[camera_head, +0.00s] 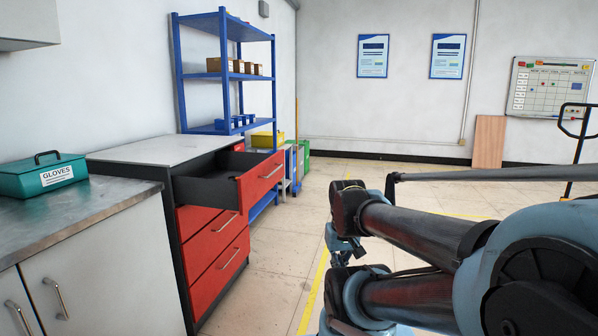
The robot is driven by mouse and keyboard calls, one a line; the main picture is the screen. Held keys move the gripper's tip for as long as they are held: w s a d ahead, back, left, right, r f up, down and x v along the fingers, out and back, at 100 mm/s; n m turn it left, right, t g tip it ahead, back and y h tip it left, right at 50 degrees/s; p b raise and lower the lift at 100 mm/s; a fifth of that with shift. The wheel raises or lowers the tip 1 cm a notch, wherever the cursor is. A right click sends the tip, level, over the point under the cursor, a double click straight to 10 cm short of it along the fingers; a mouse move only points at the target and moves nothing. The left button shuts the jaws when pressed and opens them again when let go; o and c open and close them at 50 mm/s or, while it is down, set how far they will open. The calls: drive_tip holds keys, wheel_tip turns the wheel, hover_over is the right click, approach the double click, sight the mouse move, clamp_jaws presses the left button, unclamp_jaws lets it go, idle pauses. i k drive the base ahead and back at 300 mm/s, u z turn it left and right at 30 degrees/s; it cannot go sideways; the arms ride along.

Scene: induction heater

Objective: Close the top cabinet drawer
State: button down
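The cabinet (178,150) has a pale top, dark sides and red drawer fronts, and stands against the left wall. Its top drawer (262,178) is pulled far out toward the right, showing a dark, apparently empty inside. A metal bar handle (272,171) is on its red front. The lower drawers (215,240) are shut. My arm fills the right side, and what looks like its end, my gripper (343,250), is right of and lower than the open drawer in the picture, with a clear gap. Its fingers cannot be made out.
A metal-topped counter (70,222) with a teal gloves box (42,175) is at the near left. A blue shelf rack (228,75) stands behind the cabinet. The floor (290,240) between the drawers and my arm is clear.

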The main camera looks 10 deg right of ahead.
sight(204, 182)
drive_tip(key=z, duration=0.05)
drive_tip(key=i, duration=1)
drive_tip(key=u, duration=0.05)
